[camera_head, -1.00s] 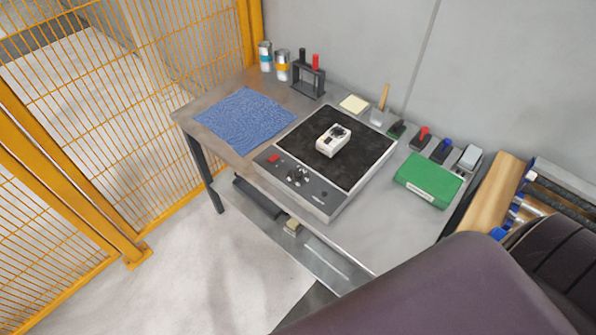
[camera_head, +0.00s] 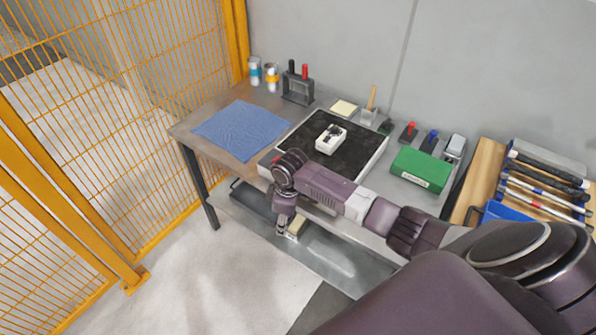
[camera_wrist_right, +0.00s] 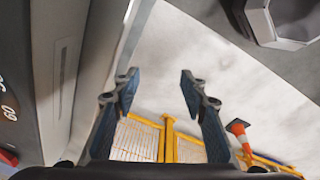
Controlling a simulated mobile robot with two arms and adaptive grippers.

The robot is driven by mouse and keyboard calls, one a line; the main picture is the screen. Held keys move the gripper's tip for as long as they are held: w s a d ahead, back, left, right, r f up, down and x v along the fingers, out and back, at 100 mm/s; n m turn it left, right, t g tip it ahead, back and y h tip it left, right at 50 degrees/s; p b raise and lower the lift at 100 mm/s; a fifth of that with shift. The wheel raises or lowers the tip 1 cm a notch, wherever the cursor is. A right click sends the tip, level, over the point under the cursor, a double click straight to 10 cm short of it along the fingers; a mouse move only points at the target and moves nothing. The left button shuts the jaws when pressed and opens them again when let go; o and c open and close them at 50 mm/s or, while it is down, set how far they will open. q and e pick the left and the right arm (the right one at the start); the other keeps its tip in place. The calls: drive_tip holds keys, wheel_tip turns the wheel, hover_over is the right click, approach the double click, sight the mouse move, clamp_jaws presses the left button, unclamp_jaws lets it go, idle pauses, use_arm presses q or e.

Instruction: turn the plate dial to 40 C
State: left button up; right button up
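The hot plate (camera_head: 352,158) stands on the bench with a dark top and a pale rim. Its front control panel, with the dial, is hidden behind my right arm in the head view. In the right wrist view a grey panel face (camera_wrist_right: 18,75) with part of its printed scale, including "60", shows at the left edge; the dial itself is not seen there. My right gripper (camera_head: 281,231) hangs in front of the bench edge, pointing down; the right wrist view shows its fingers (camera_wrist_right: 158,86) apart with nothing between them. My left gripper is not in view.
A white device (camera_head: 331,139) lies on the hot plate. A blue cloth (camera_head: 240,130) lies to its left and a green box (camera_head: 420,169) to its right. Cans, a rack and small items line the back. A yellow mesh fence (camera_head: 110,110) stands at the left.

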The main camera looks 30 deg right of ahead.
drive_tip(key=w+d+r, duration=0.2)
drive_tip(key=d+r, duration=0.1)
drive_tip(key=r, duration=0.3)
drive_tip(key=w+d+r+n, duration=0.1)
drive_tip(key=w+d+r, duration=0.1)
drive_tip(key=r, duration=0.4)
drive_tip(key=w+d+r+n+g, duration=0.1)
drive_tip(key=w+d+r, duration=0.1)
drive_tip(key=d+r, duration=0.3)
drive_tip(key=shift+w+d+r+h, duration=0.1)
drive_tip(key=shift+w+r+h, duration=0.1)
drive_tip(key=shift+r+h, duration=0.3)
drive_tip(key=shift+d+r, duration=0.2)
drive_tip(key=shift+d, duration=0.05)
drive_tip(key=f, duration=0.3)
drive_tip(key=f+p, duration=0.1)
drive_tip(key=f, duration=0.3)
drive_tip(key=shift+w+d+f, duration=0.1)
drive_tip(key=shift+w+f, duration=0.1)
drive_tip(key=shift+f, duration=0.1)
drive_tip(key=shift+c, duration=0.4)
clamp_jaws()
